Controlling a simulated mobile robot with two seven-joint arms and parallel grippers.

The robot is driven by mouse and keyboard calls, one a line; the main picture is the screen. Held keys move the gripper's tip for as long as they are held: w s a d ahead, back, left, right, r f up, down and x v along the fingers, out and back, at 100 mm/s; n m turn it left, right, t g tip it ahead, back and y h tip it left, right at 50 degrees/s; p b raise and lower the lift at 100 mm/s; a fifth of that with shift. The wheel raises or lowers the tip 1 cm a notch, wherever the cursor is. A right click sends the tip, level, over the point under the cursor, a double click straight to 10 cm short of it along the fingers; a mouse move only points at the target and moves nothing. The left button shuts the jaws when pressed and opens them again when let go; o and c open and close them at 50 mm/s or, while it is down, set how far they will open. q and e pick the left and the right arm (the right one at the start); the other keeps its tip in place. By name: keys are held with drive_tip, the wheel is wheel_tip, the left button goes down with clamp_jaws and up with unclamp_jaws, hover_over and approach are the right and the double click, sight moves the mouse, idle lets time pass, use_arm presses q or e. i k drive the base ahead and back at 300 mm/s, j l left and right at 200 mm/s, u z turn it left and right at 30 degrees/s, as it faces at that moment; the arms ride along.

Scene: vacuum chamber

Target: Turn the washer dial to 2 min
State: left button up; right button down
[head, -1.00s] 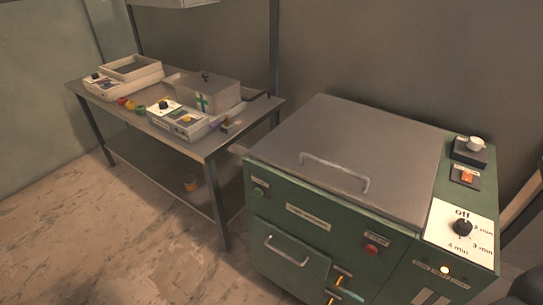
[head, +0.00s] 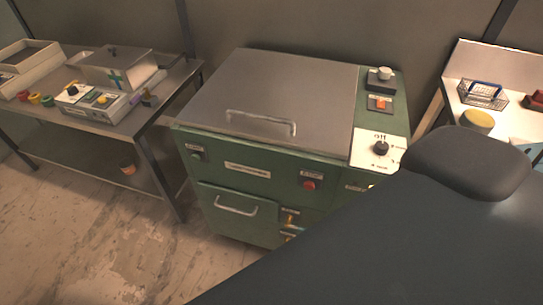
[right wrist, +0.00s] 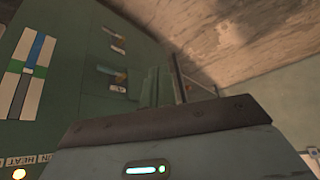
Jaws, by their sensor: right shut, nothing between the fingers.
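The washer (head: 285,95) is a green cabinet with a grey lid, in the middle of the head view. Its black dial (head: 381,148) sits on a white label plate (head: 365,152) at the right of the top. "Off" is readable above the dial, and my dark arm covers the lower right of the plate, including most minute marks. Where the dial points is too small to tell. My right gripper (right wrist: 178,80) shows in the right wrist view beside the green front (right wrist: 60,60), shut and empty, away from the dial. My left gripper is out of view.
A white knob (head: 385,73) and an orange switch (head: 380,103) sit behind the dial. A lid handle (head: 262,121) and a red button (head: 309,184) are on the washer. A metal table (head: 150,115) stands left; a white bench with a wire basket (head: 483,94) stands right.

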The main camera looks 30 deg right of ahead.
sight(381, 148)
drive_tip(key=z, duration=1.95)
